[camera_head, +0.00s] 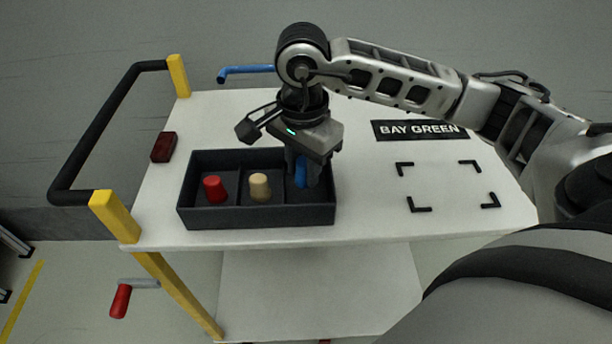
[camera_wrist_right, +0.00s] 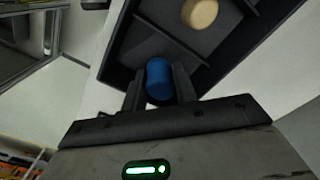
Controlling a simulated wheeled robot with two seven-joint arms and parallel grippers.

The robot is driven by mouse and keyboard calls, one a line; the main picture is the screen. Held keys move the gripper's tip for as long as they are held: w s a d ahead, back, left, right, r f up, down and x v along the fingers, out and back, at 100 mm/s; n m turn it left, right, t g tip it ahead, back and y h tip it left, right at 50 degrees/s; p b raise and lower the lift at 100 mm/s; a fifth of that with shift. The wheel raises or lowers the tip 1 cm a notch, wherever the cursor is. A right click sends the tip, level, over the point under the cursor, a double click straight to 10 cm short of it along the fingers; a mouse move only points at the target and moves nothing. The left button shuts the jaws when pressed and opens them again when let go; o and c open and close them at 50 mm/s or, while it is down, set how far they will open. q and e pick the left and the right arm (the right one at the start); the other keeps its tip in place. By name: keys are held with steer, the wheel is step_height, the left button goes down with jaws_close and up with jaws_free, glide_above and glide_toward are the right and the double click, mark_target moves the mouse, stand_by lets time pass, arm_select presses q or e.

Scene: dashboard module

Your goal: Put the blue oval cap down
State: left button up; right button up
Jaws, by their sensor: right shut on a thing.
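The blue oval cap (camera_head: 301,172) is in the right-hand compartment of the dark tray (camera_head: 262,217) in the head view. My right gripper (camera_head: 305,174) reaches down into that compartment and is shut on the cap. In the right wrist view the cap (camera_wrist_right: 159,80) sits between the two dark fingers of the gripper (camera_wrist_right: 160,88). Whether the cap touches the tray floor cannot be told. My left gripper is not in view.
A red cap (camera_head: 214,189) and a beige cap (camera_head: 259,186) stand in the other compartments. A dark red block (camera_head: 163,147) lies left of the tray on the white cart top (camera_head: 365,220). A BAY GREEN label (camera_head: 420,130) and corner marks (camera_head: 420,209) lie at right, with clear space inside the marks.

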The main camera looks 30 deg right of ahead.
steer(key=f, duration=0.2)
steer(key=f+p, duration=0.1)
steer(key=shift+d+f, duration=0.2)
steer(key=shift+d, duration=0.1)
steer(key=shift+f, duration=0.15)
steer(key=shift+f, duration=0.1)
steer(key=shift+f+b, duration=0.15)
steer(key=shift+b, duration=0.3)
steer(key=o, duration=1)
steer(key=shift+c, duration=0.2)
step_height(320, 180, up, 13)
steer(key=shift+f, duration=0.2)
